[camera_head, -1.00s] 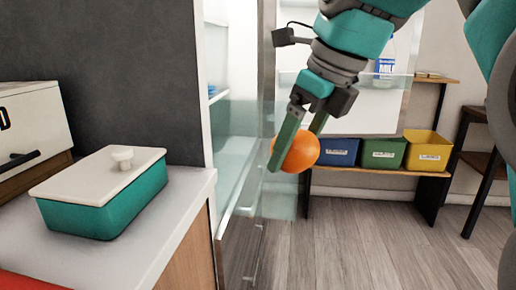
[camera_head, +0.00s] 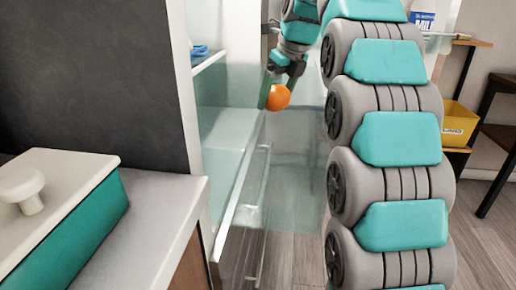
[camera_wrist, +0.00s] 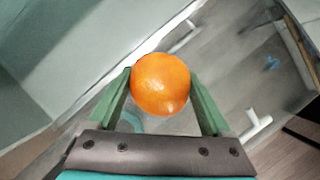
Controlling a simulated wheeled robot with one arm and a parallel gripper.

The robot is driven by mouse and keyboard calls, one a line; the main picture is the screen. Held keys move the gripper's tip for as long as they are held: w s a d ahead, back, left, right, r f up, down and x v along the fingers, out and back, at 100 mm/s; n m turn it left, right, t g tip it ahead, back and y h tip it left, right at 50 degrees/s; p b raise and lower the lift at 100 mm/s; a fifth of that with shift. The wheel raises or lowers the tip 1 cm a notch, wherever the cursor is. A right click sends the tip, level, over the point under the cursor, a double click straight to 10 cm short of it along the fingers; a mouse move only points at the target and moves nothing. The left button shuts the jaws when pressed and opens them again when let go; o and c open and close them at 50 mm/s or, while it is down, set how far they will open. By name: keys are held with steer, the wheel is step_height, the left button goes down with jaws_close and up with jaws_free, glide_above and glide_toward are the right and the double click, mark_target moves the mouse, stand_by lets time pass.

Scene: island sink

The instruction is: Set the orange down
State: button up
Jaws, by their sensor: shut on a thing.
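The orange (camera_head: 278,97) is held between the fingers of my gripper (camera_head: 272,86), up in the air in front of the open fridge. In the wrist view the orange (camera_wrist: 161,84) sits between the two green fingertips, one on each side, and my gripper (camera_wrist: 160,90) is shut on it. Nothing supports the orange from below in either view. In the head view my arm links hide much of the area to the right of the orange.
The open fridge (camera_head: 226,130) has a shelf with a blue item (camera_head: 199,51) and glassy drawer fronts below. A teal box with a white lid (camera_head: 60,175) stands on the counter (camera_head: 150,215) at left. A yellow bin (camera_head: 458,123) and a milk container (camera_head: 422,14) show at right.

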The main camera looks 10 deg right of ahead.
mark_target(288, 97)
steer(key=shift+w+f, duration=0.55)
steer(key=shift+w, duration=0.2)
steer(key=shift+f, duration=4.9)
steer(key=o, duration=1.3)
steer(key=shift+f, duration=0.15)
steer(key=v, duration=1.2)
steer(key=shift+s+d, duration=0.1)
